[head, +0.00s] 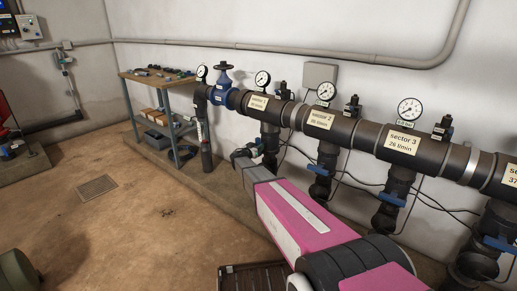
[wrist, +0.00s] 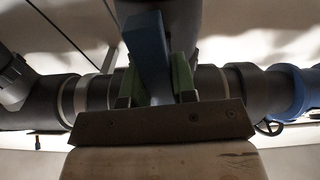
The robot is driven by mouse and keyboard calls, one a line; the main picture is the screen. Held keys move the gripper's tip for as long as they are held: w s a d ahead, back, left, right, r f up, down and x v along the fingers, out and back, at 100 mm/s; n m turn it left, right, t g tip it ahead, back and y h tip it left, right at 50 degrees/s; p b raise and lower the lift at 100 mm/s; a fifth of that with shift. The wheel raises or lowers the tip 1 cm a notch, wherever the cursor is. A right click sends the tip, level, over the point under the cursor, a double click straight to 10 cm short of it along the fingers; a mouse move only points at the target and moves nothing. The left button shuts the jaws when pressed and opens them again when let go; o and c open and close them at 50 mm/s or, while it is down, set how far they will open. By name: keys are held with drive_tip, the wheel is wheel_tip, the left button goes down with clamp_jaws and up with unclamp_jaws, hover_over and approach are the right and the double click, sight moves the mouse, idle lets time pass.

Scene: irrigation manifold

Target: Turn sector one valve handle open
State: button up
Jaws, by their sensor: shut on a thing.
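The sector 1 label (head: 258,102) is on the dark manifold pipe, with its drop pipe (head: 270,140) below. My gripper (head: 247,152) is at this drop pipe in the head view and hides the sector one valve handle there. In the wrist view the handle (wrist: 149,45) is a flat blue bar between the two green-padded fingers of my gripper (wrist: 158,82). The fingers are shut on it. The handle's angle to its pipe is hard to tell.
Blue handles of sector 2 (head: 318,170) and sector 3 (head: 391,198) stand to the right, with thin black cables hanging between the drop pipes. A blue handwheel valve (head: 222,82) and a workbench (head: 155,77) are to the left. The brown floor at left is mostly clear.

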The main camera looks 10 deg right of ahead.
drive_tip(key=shift+m, duration=0.6)
drive_tip(key=o, duration=0.9)
drive_tip(key=v, duration=1)
drive_tip(key=shift+s+a, duration=0.25)
drive_tip(key=shift+a, duration=0.1)
